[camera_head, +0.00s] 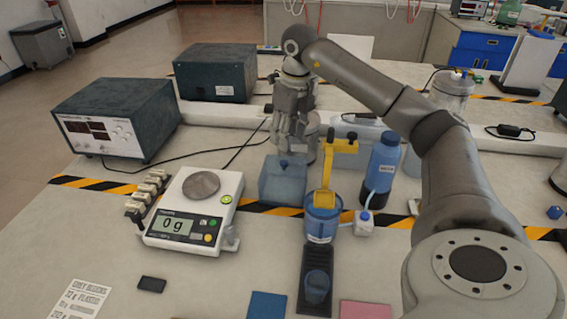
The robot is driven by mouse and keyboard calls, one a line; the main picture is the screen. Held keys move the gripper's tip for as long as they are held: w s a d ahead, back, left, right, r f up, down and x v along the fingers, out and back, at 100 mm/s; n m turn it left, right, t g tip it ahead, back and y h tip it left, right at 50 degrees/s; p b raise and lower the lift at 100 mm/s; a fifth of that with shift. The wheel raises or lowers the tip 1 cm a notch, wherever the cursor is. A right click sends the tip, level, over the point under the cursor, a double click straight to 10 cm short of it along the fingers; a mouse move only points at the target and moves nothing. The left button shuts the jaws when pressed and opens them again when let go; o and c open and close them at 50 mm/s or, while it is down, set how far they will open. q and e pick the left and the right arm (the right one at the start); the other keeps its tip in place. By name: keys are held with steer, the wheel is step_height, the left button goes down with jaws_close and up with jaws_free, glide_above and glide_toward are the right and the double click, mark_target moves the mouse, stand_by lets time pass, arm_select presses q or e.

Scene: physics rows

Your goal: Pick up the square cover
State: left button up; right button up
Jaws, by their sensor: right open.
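The square cover (283,181) is a see-through blue box shape with a small darker knob on top. It stands upright on the bench in the middle, right of the scale. My right gripper (289,147) points down from above, its fingers open around or just above the knob. I cannot tell whether they touch it. My left gripper is out of view.
A scale (184,232) reading 0 g stands left of the cover. A blue cup with a yellow frame (322,200) stands close on its right, with a blue bottle (382,167) beyond. Power units (116,118) stand at the back left.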

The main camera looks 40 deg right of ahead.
mark_target(284, 162)
step_height(284, 162, down, 3)
steer(key=shift+a+r, duration=0.1)
steer(key=shift+r, duration=0.1)
steer(key=shift+w+f+p, duration=0.15)
steer(key=shift+f, duration=0.9)
steer(key=shift+w+f+p, duration=0.2)
steer(key=shift+f, duration=0.8)
steer(key=shift+w+f+p, duration=0.15)
steer(key=shift+f, duration=0.9)
jaws_close()
